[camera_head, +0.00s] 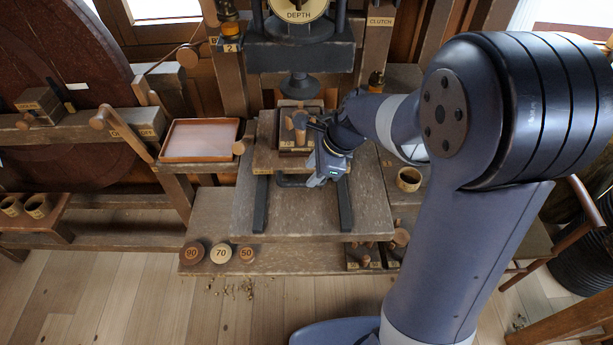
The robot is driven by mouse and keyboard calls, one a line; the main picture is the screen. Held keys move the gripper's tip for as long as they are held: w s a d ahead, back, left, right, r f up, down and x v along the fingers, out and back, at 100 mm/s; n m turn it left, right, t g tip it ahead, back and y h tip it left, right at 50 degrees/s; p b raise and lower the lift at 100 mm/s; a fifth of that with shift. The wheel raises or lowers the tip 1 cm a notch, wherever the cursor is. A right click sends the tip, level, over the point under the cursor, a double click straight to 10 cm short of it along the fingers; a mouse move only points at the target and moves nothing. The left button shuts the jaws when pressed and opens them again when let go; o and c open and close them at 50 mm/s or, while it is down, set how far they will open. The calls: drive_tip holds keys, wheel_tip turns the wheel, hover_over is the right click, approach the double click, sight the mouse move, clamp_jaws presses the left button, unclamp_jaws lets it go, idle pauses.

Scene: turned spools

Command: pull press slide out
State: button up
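The press (300,55) stands at the back middle, with a round DEPTH dial above a dark crosshead and a dark ram pointing down. The press slide (264,160) is a wooden board below the ram, at the back of two dark rails (260,205). A dark bar handle (288,182) shows at its front edge. A small brown fixture with a wooden peg (300,120) sits on the slide. My gripper (317,181) points down at the slide's front right, by the right end of the handle. Its fingers are small and partly hidden, so I cannot tell whether they grip the handle.
The bench top (300,222) in front of the slide is bare between the rails. Round tokens marked 90, 70 and 50 (220,253) lie on the lower front step. A shallow tray (200,140) stands left. A wooden ring (408,179) lies right, near my arm.

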sight(303, 182)
drive_tip(key=shift+x, duration=2.2)
clamp_jaws()
